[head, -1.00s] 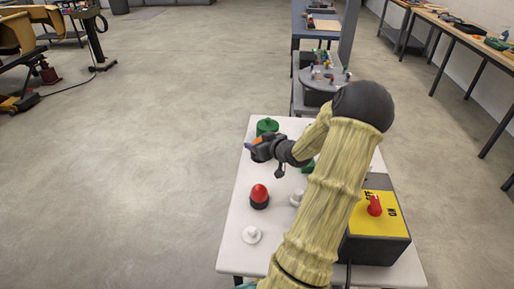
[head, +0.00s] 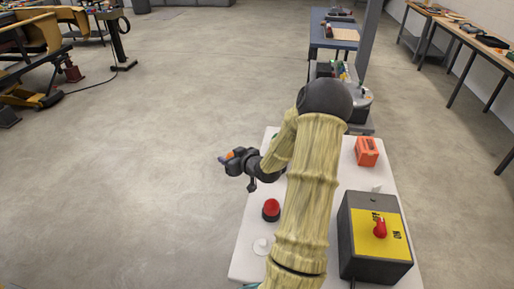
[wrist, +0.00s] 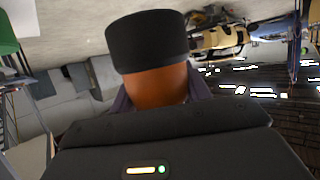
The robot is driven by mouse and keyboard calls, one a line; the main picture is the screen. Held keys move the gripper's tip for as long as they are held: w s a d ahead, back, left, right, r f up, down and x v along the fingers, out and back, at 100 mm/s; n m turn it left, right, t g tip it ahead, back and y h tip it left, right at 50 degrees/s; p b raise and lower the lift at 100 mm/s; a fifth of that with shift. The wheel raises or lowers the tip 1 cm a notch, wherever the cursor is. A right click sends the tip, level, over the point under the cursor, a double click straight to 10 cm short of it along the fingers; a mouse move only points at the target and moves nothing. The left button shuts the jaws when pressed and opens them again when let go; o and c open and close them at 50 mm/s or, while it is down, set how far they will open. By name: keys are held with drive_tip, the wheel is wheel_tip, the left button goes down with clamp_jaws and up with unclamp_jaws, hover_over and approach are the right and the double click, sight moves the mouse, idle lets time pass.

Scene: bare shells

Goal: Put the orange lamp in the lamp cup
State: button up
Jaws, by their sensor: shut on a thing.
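The orange lamp (wrist: 155,85) fills the middle of the wrist view: an orange body with a wide black band at its end away from my gripper. My gripper (head: 229,157) is shut on it; a bit of orange shows at its tip in the head view. There the gripper is out past the left edge of the white table (head: 249,232), over the floor in the picture. A red lamp (head: 271,206) stands in a dark holder on the table. I cannot make out an empty lamp cup; my arm hides the middle of the table.
A grey box with a yellow panel and red switch (head: 380,228) stands at the table's right. An orange box (head: 366,151) is behind it. A small white round piece (head: 262,246) lies near the front left. A green thing (wrist: 7,30) shows at the wrist view's edge.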

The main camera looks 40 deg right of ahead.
drive_tip(key=s+a+r+p, duration=0.1)
drive_tip(key=a+r+p, duration=0.1)
drive_tip(key=a+p, duration=0.6)
drive_tip(key=s+a+r+p, duration=0.1)
drive_tip(key=a+p, duration=0.7)
drive_tip(key=a, duration=1)
drive_tip(key=shift+a+r+p, duration=0.15)
drive_tip(key=shift+r+p, duration=0.15)
drive_tip(key=shift+r, duration=0.1)
